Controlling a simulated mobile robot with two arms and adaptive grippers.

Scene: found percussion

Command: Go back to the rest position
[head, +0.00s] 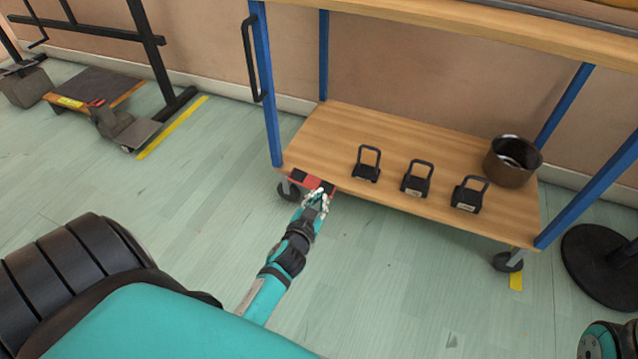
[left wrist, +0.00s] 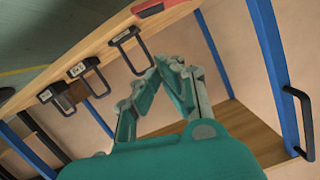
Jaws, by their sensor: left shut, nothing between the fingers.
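My left gripper (head: 317,200) is at the front left corner of the cart's lower shelf, its fingertips shut and empty. In the left wrist view the fingertips (left wrist: 168,64) meet in a point, with nothing between them. In the head view they overlap a red and black block (head: 308,181) on the shelf corner; I cannot tell from this view whether they touch it. In the left wrist view the red part (left wrist: 150,9) appears apart from the fingers, at the top.
The wooden shelf (head: 330,125) holds several black blocks with handles, such as one (head: 367,164), and a dark pot (head: 512,162). Blue posts (head: 266,90) frame the cart. A round black base (head: 602,265) stands right.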

